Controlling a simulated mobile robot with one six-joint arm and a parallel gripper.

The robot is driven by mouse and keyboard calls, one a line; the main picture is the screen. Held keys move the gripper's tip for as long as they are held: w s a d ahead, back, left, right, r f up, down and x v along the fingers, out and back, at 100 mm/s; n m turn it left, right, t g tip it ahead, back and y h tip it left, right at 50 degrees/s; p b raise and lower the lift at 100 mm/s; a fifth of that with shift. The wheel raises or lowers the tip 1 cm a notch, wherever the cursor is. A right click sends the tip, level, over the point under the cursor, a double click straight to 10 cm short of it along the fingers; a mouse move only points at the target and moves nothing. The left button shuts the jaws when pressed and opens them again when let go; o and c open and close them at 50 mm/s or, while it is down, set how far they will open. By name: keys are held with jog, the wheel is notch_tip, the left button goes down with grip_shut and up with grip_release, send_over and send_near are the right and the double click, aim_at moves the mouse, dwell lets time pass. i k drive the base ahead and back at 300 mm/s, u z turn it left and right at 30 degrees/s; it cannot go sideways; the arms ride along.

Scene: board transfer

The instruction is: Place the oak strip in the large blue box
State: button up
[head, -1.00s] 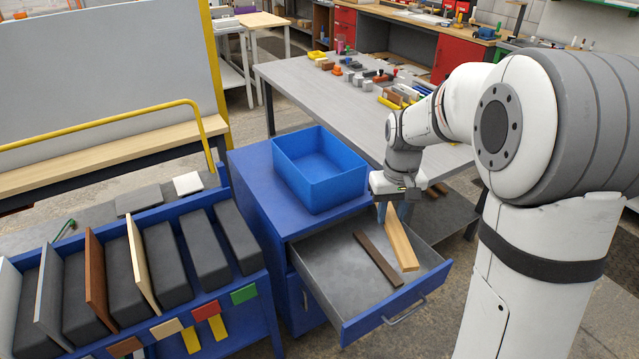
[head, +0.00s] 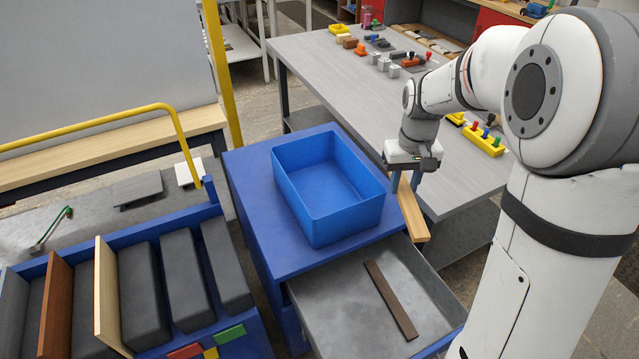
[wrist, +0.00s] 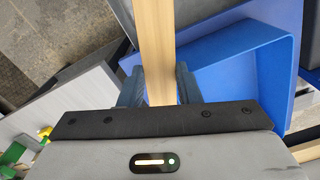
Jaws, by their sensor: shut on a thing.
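The oak strip (head: 412,214) is a light wooden bar, held tilted above the right rim of the open drawer. My gripper (head: 405,186) is shut on it near its upper end. In the wrist view the strip (wrist: 156,50) runs between the two fingers of my gripper (wrist: 159,88). The large blue box (head: 328,184) stands open and empty on top of the blue cabinet, left of my gripper. Its blue wall also shows in the wrist view (wrist: 235,70), right of the strip.
A dark brown strip (head: 390,299) lies in the grey open drawer (head: 335,305). A blue rack (head: 240,335) with dark dividers and upright boards stands at the lower left. A grey table (head: 330,68) with small parts and a yellow holder (head: 484,140) is behind.

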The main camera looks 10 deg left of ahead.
aim_at(314, 202)
jog(key=u, duration=0.2)
jog(key=i, duration=0.6)
jog(key=u, duration=0.5)
jog(key=k, duration=0.95)
jog(key=u, duration=0.2)
jog(key=i, duration=0.95)
jog(key=z, duration=0.1)
